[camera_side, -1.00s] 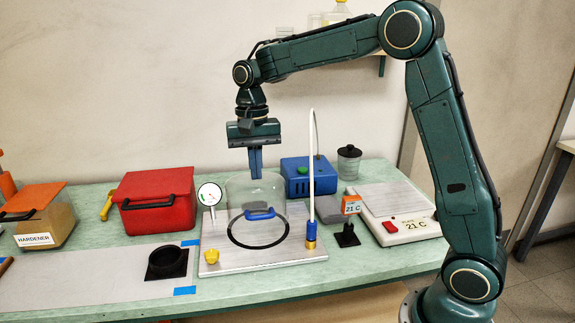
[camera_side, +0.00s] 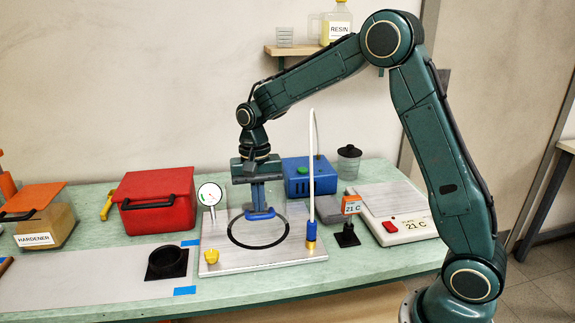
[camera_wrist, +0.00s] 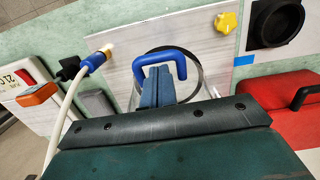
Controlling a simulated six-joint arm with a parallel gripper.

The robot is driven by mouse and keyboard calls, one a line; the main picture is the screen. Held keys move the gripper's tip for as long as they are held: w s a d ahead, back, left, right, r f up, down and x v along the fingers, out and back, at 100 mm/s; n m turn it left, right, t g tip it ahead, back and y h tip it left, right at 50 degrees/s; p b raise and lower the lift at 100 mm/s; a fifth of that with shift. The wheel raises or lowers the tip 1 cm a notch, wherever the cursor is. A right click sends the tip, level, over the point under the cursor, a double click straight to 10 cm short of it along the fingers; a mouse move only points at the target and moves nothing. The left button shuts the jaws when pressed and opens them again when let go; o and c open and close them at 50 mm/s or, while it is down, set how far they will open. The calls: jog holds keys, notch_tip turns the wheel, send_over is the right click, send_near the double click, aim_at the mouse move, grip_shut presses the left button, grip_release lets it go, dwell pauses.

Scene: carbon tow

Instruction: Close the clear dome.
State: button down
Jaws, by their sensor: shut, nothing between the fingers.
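The clear dome (camera_side: 279,195) stands tipped up at the back of the metal plate (camera_side: 290,252), behind the black ring (camera_side: 232,235). Its blue handle (camera_side: 260,214) faces the front, low near the ring. My gripper (camera_side: 259,208) points down with its blue fingers shut and empty, right by the handle. In the wrist view the fingertips (camera_wrist: 161,70) lie within the outline of the handle (camera_wrist: 158,56); whether they touch it I cannot tell. The dome's clear wall is hard to make out behind the fingers.
A white hose (camera_side: 312,170) rises from a brass fitting just right of the ring. A dial gauge (camera_side: 210,195) stands to the left and a yellow knob (camera_side: 211,256) at front left. A blue box (camera_side: 297,180) sits behind.

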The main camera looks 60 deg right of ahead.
aim_at(260, 216)
jog(key=shift+s+a+f, duration=0.35)
jog(key=shift+f, duration=0.35)
jog(key=shift+s+a+f, duration=0.3)
jog(key=shift+a+f, duration=0.05)
jog(key=shift+f, duration=0.3)
jog(key=shift+s+a+f+t+h, duration=0.15)
jog(key=shift+f, duration=0.35)
jog(key=shift+s+a+f+t+h, duration=0.1)
jog(key=shift+s+f, duration=0.1)
jog(key=shift+f, duration=0.3)
jog(key=shift+s+a+f+t+h, duration=0.15)
jog(key=shift+f, duration=0.35)
notch_tip(260, 216, up, 10)
jog(key=s+a, duration=0.1)
jog(key=shift+a+r, duration=0.1)
